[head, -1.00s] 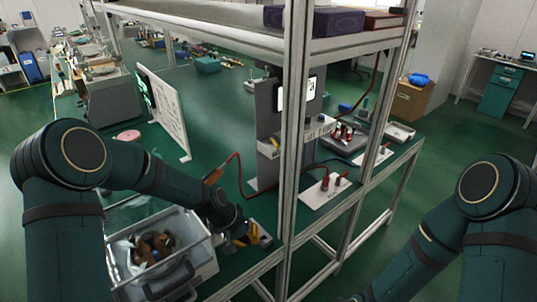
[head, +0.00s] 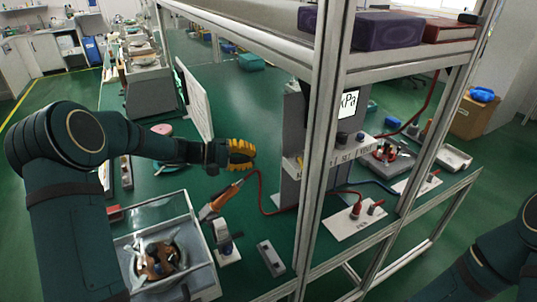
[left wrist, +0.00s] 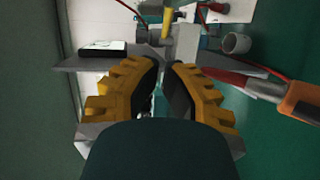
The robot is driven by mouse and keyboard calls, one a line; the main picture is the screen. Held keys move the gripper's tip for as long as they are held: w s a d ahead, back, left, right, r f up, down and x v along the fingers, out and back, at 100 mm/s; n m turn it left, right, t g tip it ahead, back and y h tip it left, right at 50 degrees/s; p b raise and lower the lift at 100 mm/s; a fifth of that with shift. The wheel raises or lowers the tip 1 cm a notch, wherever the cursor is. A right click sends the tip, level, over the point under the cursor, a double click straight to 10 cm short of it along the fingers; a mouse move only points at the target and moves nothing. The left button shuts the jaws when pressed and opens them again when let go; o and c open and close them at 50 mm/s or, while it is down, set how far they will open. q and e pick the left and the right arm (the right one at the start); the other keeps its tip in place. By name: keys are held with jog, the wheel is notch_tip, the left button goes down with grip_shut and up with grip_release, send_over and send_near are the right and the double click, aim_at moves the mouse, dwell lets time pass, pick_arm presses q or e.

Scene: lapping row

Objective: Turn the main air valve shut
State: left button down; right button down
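My left gripper (head: 241,155) has yellow fingers and is raised above the green bench, left of the grey panel (head: 293,110). In the left wrist view its fingers (left wrist: 164,68) point at the panel, with a narrow empty gap between the tips. A yellow handle-like piece (left wrist: 167,22) stands out beyond the tips, apart from them. It may be the air valve's lever; I cannot be sure. In the head view I cannot make out the valve. My right gripper is out of view; only part of my right arm shows at lower right.
An orange-handled tool (head: 220,198) with a red cable stands just below the left gripper. A frame post (head: 325,150) rises right of the panel. A clear-lidded bin (head: 205,255) is at front left, and a white board (head: 195,98) stands behind the arm.

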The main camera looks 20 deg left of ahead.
aim_at(294, 168)
pick_arm(q)
jog(key=x, duration=1.3)
jog(key=shift+s+d, duration=0.1)
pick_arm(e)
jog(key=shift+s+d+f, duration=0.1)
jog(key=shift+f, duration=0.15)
pick_arm(q)
jog(key=shift+f+b, duration=0.1)
jog(key=shift+b, duration=0.2)
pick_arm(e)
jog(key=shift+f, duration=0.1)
